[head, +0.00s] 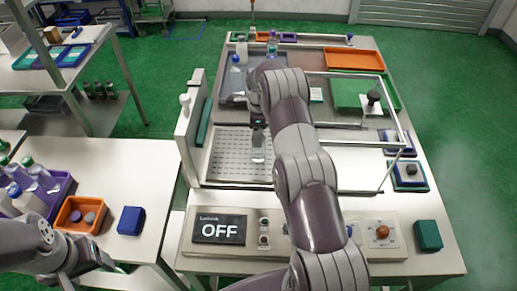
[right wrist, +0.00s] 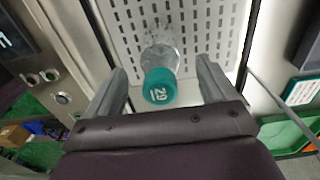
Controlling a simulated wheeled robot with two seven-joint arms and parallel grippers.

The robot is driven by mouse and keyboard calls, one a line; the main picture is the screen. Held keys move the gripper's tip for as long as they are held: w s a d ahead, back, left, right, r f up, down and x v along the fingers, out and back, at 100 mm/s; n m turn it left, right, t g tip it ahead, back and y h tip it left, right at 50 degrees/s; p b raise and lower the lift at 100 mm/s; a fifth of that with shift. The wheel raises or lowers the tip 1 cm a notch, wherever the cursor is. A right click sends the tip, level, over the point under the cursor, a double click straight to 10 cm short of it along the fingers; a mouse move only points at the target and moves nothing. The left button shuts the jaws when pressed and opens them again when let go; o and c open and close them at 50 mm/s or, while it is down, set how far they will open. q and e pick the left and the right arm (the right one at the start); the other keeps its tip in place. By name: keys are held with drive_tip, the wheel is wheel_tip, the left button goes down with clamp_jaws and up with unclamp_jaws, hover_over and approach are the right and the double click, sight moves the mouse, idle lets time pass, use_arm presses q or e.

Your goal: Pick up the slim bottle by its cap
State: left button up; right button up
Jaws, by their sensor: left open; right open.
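My right gripper (right wrist: 162,82) is open, with one finger on each side of the cap and a visible gap at both sides. In the head view the clear bottle body (head: 258,150) shows on the perforated plate beside my right arm, which hides part of this area. My left gripper (head: 98,262) is open and empty at the lower left, near the side table.
A control panel (head: 318,232) with an OFF display (head: 219,229) lies in front. A clear frame (head: 392,170) stands right of the plate. Other bottles (head: 237,78) stand behind. A purple crate (head: 62,190) of bottles and an orange tray (head: 68,222) are at left.

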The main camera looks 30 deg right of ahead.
drive_tip(key=shift+f, duration=1.15)
clamp_jaws()
drive_tip(key=shift+r, duration=0.15)
